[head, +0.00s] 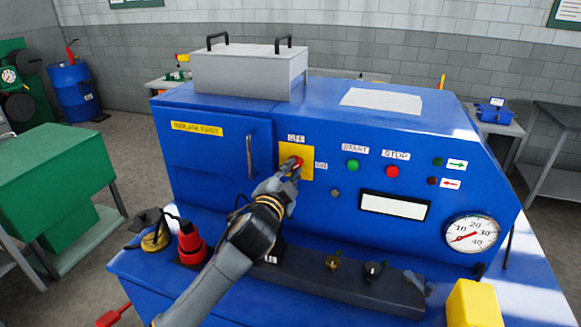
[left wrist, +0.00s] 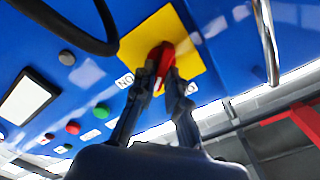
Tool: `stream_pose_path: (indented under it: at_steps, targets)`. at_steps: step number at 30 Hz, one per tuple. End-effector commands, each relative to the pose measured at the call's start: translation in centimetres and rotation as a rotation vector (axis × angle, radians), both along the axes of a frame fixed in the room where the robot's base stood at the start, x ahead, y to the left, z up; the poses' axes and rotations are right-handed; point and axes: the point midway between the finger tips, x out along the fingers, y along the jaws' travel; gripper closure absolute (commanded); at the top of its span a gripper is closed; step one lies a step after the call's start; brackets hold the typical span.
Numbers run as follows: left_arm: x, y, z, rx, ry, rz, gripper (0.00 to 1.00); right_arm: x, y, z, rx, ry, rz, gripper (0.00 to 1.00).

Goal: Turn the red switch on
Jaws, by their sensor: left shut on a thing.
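The red switch (head: 299,161) sits on a square yellow plate (head: 287,150) on the front of the blue machine. The plate has an OFF label above it and an ON label to its right. My left gripper (head: 293,168) is shut on the switch, its fingers covering part of it. In the left wrist view, the red switch (left wrist: 163,56) sits between the two fingertips (left wrist: 163,80), against the yellow plate (left wrist: 190,50). I cannot tell exactly which label the switch points to. My right gripper is not in view.
Right of the plate are a green START button (head: 353,166), a red STOP button (head: 392,172), a white display (head: 394,206) and a gauge (head: 472,233). A metal door handle (head: 251,156) is to the left.

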Motion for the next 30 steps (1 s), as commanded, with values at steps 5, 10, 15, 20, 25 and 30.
stream_pose_path:
  at_steps: [5,10,15,20,25,30]
  targets:
    - [0.0,0.0,0.1,0.164,-0.053,0.001,1.0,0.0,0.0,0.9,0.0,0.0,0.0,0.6]
    - [0.0,-0.1,0.1,0.311,-0.102,-0.001,1.0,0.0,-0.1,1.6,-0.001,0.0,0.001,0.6]
    - [0.0,-0.1,0.0,0.441,-0.145,0.0,1.0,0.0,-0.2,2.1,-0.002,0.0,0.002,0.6]
    - [0.0,-0.1,-0.1,0.537,-0.175,0.001,1.0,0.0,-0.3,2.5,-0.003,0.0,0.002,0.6]
    - [0.0,-0.1,-0.2,0.609,-0.199,0.001,1.0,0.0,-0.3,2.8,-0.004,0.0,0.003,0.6]
    - [0.0,-0.1,-0.3,0.647,-0.211,0.001,1.0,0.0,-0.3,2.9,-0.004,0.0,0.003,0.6]
